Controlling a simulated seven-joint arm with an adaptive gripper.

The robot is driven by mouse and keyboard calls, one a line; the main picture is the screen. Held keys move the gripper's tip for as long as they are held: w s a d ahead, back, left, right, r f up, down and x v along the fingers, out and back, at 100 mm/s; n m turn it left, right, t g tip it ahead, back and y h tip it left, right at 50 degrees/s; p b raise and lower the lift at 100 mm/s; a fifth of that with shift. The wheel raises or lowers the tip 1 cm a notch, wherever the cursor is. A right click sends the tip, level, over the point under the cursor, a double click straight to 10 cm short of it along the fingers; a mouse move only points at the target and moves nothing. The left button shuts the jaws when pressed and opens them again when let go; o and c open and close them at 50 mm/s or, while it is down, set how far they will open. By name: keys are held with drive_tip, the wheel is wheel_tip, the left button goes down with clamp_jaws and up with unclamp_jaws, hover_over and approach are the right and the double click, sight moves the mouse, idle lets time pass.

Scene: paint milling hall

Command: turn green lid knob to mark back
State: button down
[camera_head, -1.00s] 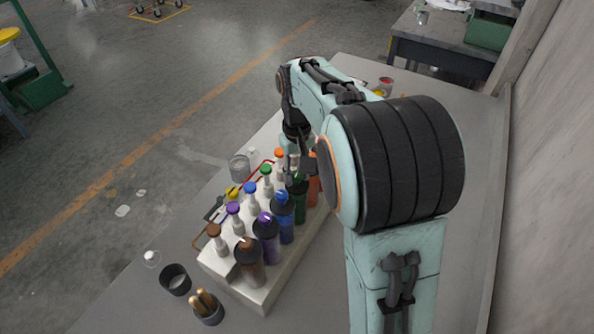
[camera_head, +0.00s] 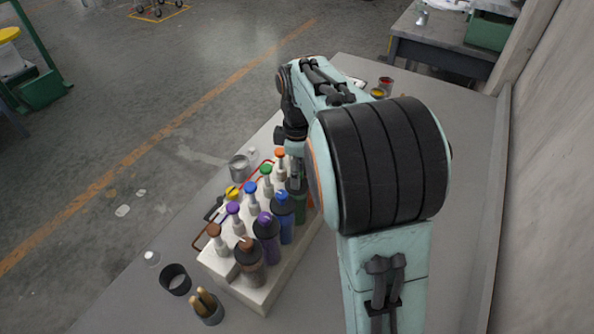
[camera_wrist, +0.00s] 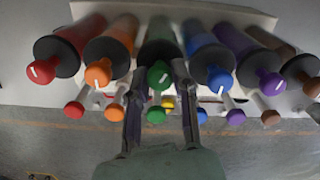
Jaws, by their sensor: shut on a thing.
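The green lid knob (camera_wrist: 159,76) sits on the dark collar of the green bottle (camera_head: 300,210), in the middle of the near row. In the wrist view it lies between the two fingers of my gripper (camera_wrist: 160,84), and a short white mark on it runs at a slant. My gripper is shut on this knob from above. In the head view my gripper (camera_head: 296,182) covers the knob. Any mark on the collar or rack to line up with is too small to tell.
Blue (camera_wrist: 214,78), orange (camera_wrist: 98,73), red (camera_wrist: 46,69) and purple (camera_wrist: 268,82) knobs stand close on both sides. A row of smaller coloured caps, one green (camera_head: 266,169), runs alongside on the pale rack (camera_head: 233,283). A dark cup (camera_head: 175,279) stands in front.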

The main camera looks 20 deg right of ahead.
drive_tip(key=n, duration=0.4)
drive_tip(key=shift+f+n, duration=0.1)
drive_tip(key=shift+n, duration=0.3)
idle(0.4)
drive_tip(key=c, duration=0.9)
unclamp_jaws()
wheel_tip(320, 180, up, 12)
drive_tip(key=shift+r, duration=0.1)
